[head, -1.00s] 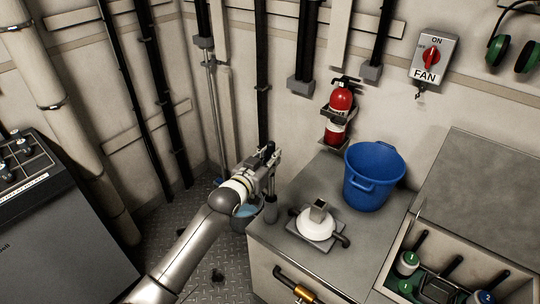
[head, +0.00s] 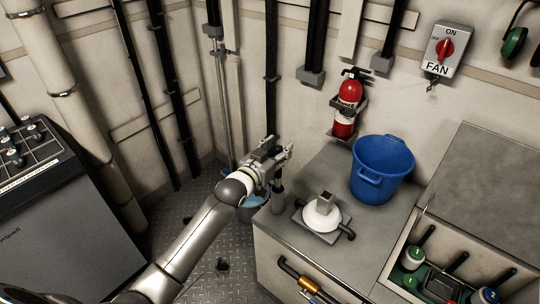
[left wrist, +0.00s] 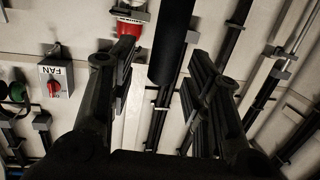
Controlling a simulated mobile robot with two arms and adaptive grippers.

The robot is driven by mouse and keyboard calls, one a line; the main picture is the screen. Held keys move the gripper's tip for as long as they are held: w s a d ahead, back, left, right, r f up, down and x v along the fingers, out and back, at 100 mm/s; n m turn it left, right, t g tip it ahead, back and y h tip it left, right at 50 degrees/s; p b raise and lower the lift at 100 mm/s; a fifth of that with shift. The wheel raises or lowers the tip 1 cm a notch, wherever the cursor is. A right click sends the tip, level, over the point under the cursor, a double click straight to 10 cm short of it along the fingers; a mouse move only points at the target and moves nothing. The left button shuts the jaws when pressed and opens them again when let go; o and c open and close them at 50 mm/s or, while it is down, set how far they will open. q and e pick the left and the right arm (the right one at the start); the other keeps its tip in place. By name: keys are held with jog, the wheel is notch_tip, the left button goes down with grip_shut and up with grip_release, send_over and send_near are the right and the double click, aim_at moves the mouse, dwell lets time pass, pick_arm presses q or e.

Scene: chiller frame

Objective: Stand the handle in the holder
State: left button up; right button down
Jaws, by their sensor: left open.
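A dark grey upright cylinder (head: 277,203) with a narrower upper part stands at the left edge of the counter, just below my left gripper (head: 281,150). It looks like the handle in its holder, but the gripper partly hides it and I cannot tell where one ends and the other begins. In the left wrist view, a black round bar (left wrist: 172,45), likely the handle, comes in from the top between the two fingers, with gaps on both sides. My left gripper is open and empty. My right gripper is not in view.
A white round fitting (head: 322,216) with a square socket sits on the grey counter (head: 375,237). A blue bucket (head: 381,172) stands behind it, below a red fire extinguisher (head: 346,105). An open bin of bottles (head: 414,255) is at the right. A grey cabinet (head: 60,220) stands left.

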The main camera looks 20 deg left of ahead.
pick_arm(q)
jog(key=v, duration=1.1)
jog(key=shift+s, duration=0.35)
